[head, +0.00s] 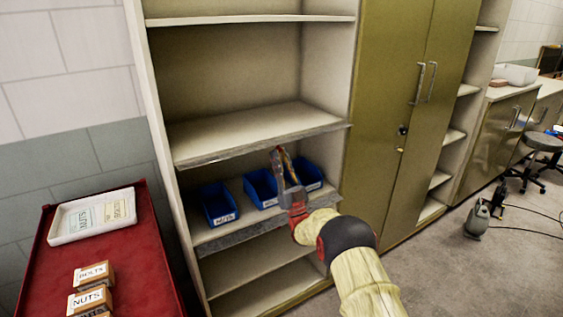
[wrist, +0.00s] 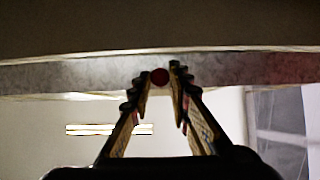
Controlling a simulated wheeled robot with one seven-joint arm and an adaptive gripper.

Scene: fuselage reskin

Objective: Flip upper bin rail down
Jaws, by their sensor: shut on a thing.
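The upper bin rail (head: 225,154) is a long grey strip along the front edge of the shelf above the blue bins. In the wrist view the rail (wrist: 60,74) crosses the whole picture, with a small round red knob (wrist: 159,77) on it. My gripper (head: 280,151) reaches up to the rail from below, right of its middle. In the wrist view the gripper's fingertips (wrist: 160,75) are close together on both sides of the red knob, shut on it. In the head view my fingers hide the knob.
Several blue bins (head: 218,204) stand on the shelf below, close behind my gripper. A lower grey rail (head: 228,240) edges that shelf. A red cart (head: 135,255) with a white tray (head: 92,215) stands at left. Closed olive cabinet doors (head: 385,110) are at right.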

